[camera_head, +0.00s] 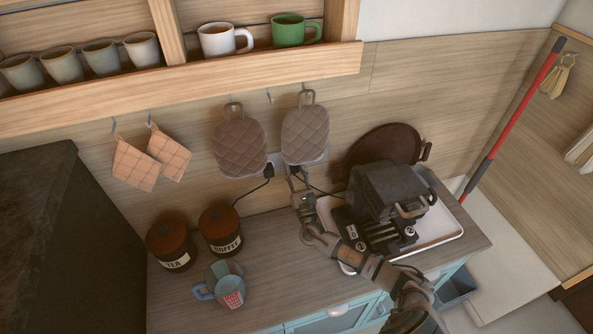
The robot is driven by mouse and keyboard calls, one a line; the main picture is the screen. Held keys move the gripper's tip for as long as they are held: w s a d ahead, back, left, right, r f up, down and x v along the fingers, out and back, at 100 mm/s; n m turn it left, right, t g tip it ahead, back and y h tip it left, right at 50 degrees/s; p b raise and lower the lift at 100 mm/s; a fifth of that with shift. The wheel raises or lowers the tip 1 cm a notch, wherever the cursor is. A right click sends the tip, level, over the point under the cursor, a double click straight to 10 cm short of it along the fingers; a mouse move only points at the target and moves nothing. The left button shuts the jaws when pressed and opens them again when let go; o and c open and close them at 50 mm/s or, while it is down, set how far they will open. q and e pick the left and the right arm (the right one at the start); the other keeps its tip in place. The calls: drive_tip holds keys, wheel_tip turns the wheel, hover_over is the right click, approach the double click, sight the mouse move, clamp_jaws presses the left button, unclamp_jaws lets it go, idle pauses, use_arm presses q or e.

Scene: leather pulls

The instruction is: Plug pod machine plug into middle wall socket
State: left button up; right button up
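The dark grey machine (385,192), which I take for the pod machine, stands on a white tray at the counter's right. A pale wall socket strip (279,160) is partly hidden behind hanging oven mitts, so its separate sockets cannot be told apart. A black plug (268,170) sits at its left part, with a cord running down behind the coffee canister. Another dark plug (295,170) is at the strip further right; a cord runs from there towards the machine. My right gripper (297,184) is at this plug, its fingertips too small to read. My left gripper is out of view.
Two quilted mitts (240,147) (305,135) hang just above the strip. Tea (171,245) and coffee (220,230) canisters and a blue mug (224,285) stand left on the counter. A shelf with mugs (180,90) overhangs. The counter's front middle is clear.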

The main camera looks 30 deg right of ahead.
drive_tip(key=shift+d+f+b, duration=0.1)
drive_tip(key=shift+b, duration=0.35)
idle(1.3)
drive_tip(key=shift+w+d+b, duration=0.1)
drive_tip(key=shift+w+b, duration=0.2)
drive_tip(key=shift+w, duration=0.05)
idle(0.4)
drive_tip(key=o, duration=1.1)
drive_tip(key=shift+o, duration=0.2)
drive_tip(key=shift+s+f, duration=0.1)
drive_tip(key=shift+s, duration=0.05)
drive_tip(key=v, duration=1.1)
drive_tip(key=shift+s+f, duration=0.15)
drive_tip(key=shift+f, duration=0.1)
